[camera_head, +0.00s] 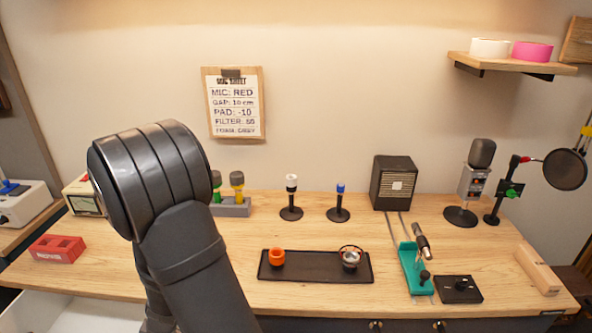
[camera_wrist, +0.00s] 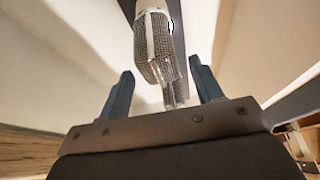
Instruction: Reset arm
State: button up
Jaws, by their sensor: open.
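My gripper (camera_wrist: 161,66) shows in the wrist view with its two dark blue-grey fingers spread apart, open. A silvery mesh-grilled microphone (camera_wrist: 155,45) appears in the gap between and above the fingertips; neither finger is seen touching it, and I cannot tell how far off it is. In the head view my dark grey arm rises at the left front, and my gripper is not visible there. Another microphone (camera_head: 482,153) stands upright on a round black base at the right back of the wooden table (camera_head: 330,292).
A black tray (camera_head: 315,280) holds an orange cup and a small round item. A teal stand (camera_head: 412,268), a black box (camera_head: 459,289) and a pop filter (camera_head: 565,169) are at the right. A red block (camera_head: 58,249) lies left. A notice (camera_head: 235,103) hangs on the wall.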

jog(key=shift+d+x, duration=0.2)
jog(key=shift+x, duration=1.25)
jog(key=shift+d+r, duration=0.1)
jog(key=shift+r, duration=0.7)
jog(key=v, duration=1.2)
jog(key=x, duration=1.3)
jog(key=shift+d+f, duration=0.15)
jog(key=shift+f, duration=0.4)
notch_tip(320, 180, up, 20)
jog(key=shift+f, duration=0.15)
